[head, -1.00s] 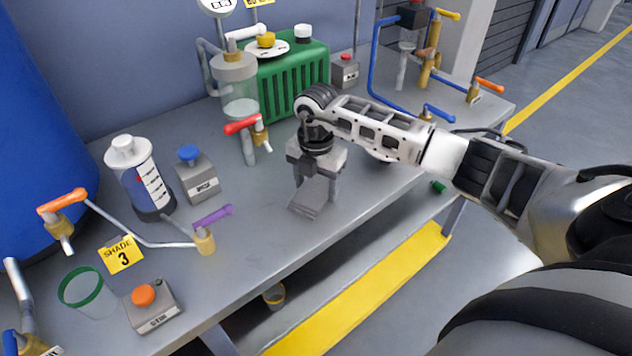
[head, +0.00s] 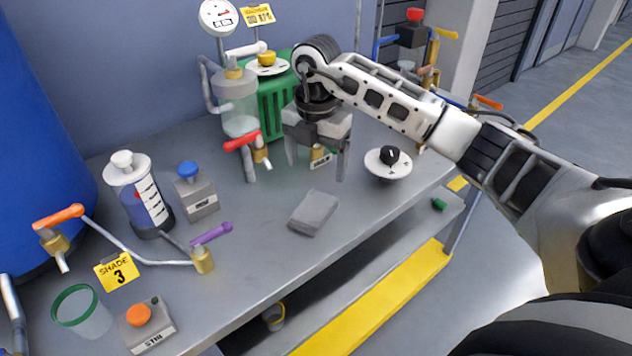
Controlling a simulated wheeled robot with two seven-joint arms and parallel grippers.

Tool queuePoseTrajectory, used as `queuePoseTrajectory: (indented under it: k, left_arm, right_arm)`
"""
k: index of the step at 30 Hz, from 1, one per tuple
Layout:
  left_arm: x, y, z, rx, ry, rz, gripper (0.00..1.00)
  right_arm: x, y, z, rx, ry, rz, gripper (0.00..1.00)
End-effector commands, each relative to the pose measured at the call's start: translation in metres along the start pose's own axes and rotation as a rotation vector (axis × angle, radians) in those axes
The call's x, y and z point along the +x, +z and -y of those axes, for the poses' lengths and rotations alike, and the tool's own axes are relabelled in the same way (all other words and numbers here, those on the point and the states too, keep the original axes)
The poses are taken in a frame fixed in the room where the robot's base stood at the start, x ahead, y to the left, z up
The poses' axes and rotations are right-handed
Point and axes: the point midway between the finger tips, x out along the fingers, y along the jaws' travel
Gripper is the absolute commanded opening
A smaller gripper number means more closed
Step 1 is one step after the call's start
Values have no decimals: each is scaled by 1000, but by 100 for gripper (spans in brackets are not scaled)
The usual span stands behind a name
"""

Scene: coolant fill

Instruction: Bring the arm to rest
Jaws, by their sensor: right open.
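My right gripper (head: 316,172) hangs from the right arm above the back middle of the grey bench (head: 262,275). Its two fingers point down, spread apart, with nothing held between them. A grey folded cloth or block (head: 314,212) lies flat on the bench below and in front of the fingers, apart from them. Behind the gripper, the green ribbed tank (head: 277,105) is partly hidden by the arm. My left gripper is not in view.
A red-handled valve (head: 243,140) stands just left of the gripper. A white dial with a black knob (head: 388,164) is to the right. A graduated cylinder (head: 142,195), a blue-button box (head: 195,190), a purple-handled valve (head: 212,234), a green-rimmed cup (head: 82,312) and an orange-button box (head: 147,325) fill the left side.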

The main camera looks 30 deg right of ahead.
Motion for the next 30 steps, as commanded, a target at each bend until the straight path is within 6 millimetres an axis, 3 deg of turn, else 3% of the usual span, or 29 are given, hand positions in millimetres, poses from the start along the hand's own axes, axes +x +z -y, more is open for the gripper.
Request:
queuePoseTrajectory:
  k: [6, 23, 26, 29, 30]
  left_arm:
    - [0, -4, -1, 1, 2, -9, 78]
    - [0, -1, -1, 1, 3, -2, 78]
    - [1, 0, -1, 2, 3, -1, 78]
    - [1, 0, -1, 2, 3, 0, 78]
    - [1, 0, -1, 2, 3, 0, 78]
  right_arm:
    - [-15, 0, 0, 0, 0, 0, 83]
    - [-14, -3, -2, -10, 7, -9, 83]
    - [-5, -23, -13, -74, 66, -67, 83]
    - [8, -69, -36, -199, 209, -203, 83]
    - [10, -95, -47, -256, 293, -279, 83]
